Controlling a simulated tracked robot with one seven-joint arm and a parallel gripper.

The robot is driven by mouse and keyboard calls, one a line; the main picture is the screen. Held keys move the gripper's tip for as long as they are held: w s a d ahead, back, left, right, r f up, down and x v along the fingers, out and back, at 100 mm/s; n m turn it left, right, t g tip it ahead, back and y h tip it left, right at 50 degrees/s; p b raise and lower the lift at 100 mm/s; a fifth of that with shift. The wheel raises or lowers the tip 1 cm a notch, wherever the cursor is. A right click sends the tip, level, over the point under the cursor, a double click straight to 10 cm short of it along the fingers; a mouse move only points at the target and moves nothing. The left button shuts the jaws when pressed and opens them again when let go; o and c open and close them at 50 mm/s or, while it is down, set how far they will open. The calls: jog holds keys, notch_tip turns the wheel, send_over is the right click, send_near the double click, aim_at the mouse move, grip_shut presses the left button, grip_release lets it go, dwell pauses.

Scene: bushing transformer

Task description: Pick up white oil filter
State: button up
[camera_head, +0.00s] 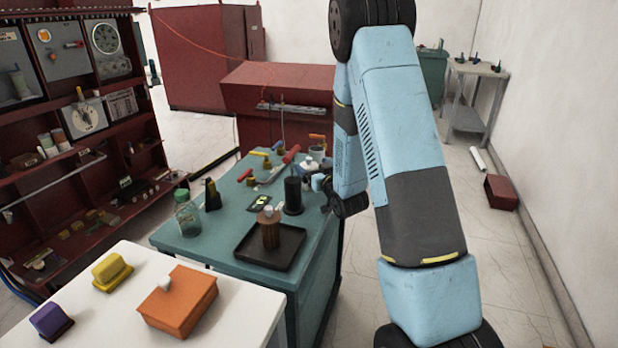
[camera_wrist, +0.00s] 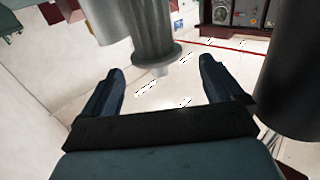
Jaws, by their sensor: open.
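My arm reaches down to the table's right edge there, and the fingers are not clear in that view.
A black cylinder (camera_head: 292,196) stands close to my gripper and fills the right of the wrist view (camera_wrist: 300,85). A dark tray (camera_head: 245,250) with a brown bottle (camera_head: 268,232) lies in front. A green jar (camera_head: 187,218) stands left. The floor right of the table is mostly clear.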

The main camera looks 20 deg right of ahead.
aim_at(310, 163)
jog(key=shift+w+a, duration=0.15)
jog(key=shift+w, duration=0.85)
jog(key=shift+w+a, duration=0.2)
jog(key=shift+w, duration=0.8)
jog(key=shift+w+a, duration=0.15)
jog(key=shift+w, duration=0.85)
jog(key=shift+c, duration=0.2)
jog(key=c, duration=1.3)
jog(key=shift+c, duration=0.5)
